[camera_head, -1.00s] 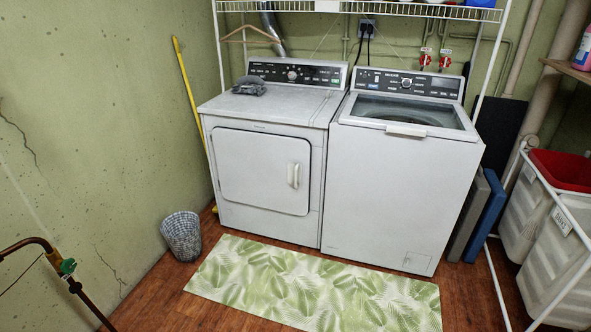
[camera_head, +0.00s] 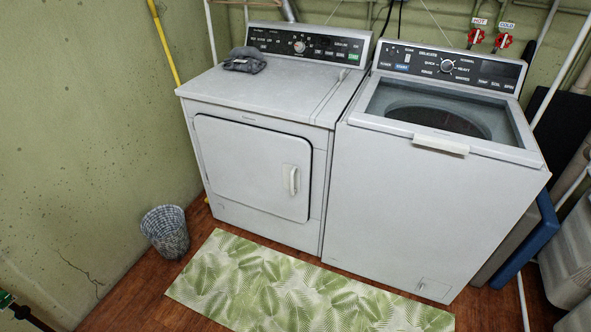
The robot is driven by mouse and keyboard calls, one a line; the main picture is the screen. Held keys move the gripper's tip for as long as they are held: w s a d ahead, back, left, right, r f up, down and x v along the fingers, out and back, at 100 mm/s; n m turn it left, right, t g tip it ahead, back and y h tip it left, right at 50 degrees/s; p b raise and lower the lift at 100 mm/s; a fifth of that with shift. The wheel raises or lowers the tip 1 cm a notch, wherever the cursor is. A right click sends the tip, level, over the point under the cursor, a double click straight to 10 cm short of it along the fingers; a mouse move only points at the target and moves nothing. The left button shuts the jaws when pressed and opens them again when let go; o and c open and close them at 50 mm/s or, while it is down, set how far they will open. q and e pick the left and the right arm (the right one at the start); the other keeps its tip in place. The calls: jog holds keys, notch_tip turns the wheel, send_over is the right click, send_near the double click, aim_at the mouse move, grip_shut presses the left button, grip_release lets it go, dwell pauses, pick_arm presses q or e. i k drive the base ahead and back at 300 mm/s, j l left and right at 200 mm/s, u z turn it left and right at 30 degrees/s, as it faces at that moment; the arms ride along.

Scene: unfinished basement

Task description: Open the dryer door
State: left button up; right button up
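The dryer (camera_head: 270,228) is the white machine on the left, with a dark control panel along its back. Its front door (camera_head: 240,165) is shut flush with the body. A white handle (camera_head: 292,180) sits on the right side of the door. Neither of my grippers shows in the head view.
A white top-loading washer (camera_head: 420,220) stands against the dryer's right side. A leaf-patterned mat (camera_head: 290,290) lies on the floor in front of both. A woven basket (camera_head: 166,232) stands at the left by the wall. A grey cloth (camera_head: 244,60) lies on the dryer top.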

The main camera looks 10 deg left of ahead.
aim_at(268, 171)
jog(key=i+l, duration=0.15)
jog(key=i, duration=0.25)
jog(key=i+l+u, duration=0.1)
jog(key=i, duration=0.3)
jog(key=i+l, duration=0.25)
jog(key=i+u, duration=0.05)
jog(key=i, duration=0.05)
